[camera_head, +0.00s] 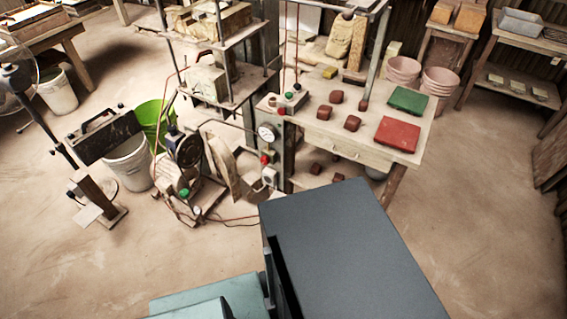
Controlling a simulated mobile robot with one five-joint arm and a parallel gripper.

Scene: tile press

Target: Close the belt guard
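A dark panel with a bar handle along its top (104,136) stands tilted at the left of the press, in front of a white bucket. It looks like the belt guard swung open, but its hinge is not clear. Right of it are a round dark motor or pulley (185,150) and a larger pale wheel (222,167), both uncovered. They sit low on the press frame (282,160). My gripper is not in view; only teal and dark grey parts of my own body show at the bottom.
A workbench (345,135) with red and green tiles stands right of the press. A green bucket (152,122) and a white bucket (130,163) stand behind the panel. Hoses lie near the motor. The floor at lower left and right is clear.

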